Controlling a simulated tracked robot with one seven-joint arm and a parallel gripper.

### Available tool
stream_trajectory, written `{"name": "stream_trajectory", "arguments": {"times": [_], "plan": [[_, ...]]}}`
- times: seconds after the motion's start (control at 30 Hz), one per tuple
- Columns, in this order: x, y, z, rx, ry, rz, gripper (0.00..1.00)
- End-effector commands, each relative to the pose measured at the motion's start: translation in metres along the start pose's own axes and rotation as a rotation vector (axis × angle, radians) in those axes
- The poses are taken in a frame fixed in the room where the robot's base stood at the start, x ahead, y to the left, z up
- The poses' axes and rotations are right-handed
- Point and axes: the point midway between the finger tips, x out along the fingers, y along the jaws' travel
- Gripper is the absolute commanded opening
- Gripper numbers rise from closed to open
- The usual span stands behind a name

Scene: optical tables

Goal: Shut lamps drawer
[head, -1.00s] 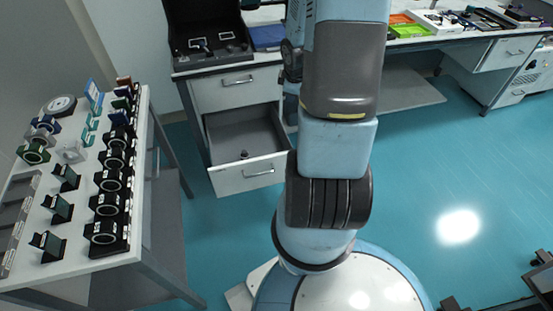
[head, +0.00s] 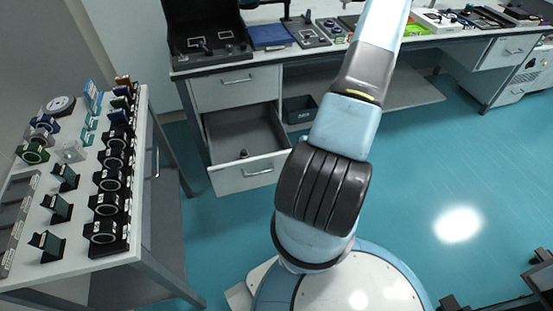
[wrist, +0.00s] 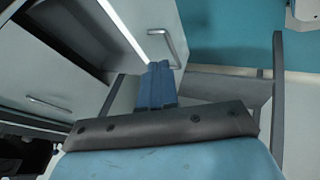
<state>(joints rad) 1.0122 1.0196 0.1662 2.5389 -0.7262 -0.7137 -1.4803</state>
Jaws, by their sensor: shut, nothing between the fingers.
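The lower drawer (head: 248,174) of the white cabinet stands pulled out in the head view, with a small dark item (head: 243,154) inside it. No label shows that it is the lamps drawer. In the wrist view a white drawer front (wrist: 137,22) with a bar handle (wrist: 168,45) appears beside a dark opening. My gripper (wrist: 160,66) is shut, its blue fingers together and empty. The fingertips appear close to the handle; I cannot tell whether they touch. In the head view my arm rises out of the top edge and my gripper is not visible.
The upper drawer (head: 235,88) is shut. A dark bin (head: 299,109) sits under the bench to the right. A table (head: 75,215) with several optical mounts stands at left. The teal floor (head: 420,180) at right is largely clear.

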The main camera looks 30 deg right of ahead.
Motion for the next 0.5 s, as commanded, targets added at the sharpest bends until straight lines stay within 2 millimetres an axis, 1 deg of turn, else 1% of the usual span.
{"name": "stream_trajectory", "arguments": {"times": [0.03, 0.1, 0.27, 0.37, 0.5], "plan": [[0.003, -0.005, 0.000, 0.001, 0.011, 0.006, 0.00], [0.005, -0.008, -0.001, -0.002, 0.020, 0.014, 0.00], [0.011, -0.010, -0.001, -0.005, 0.029, 0.021, 0.00], [0.020, -0.009, -0.002, -0.007, 0.030, 0.021, 0.00], [0.040, -0.009, -0.002, -0.005, 0.029, 0.020, 0.00]]}}
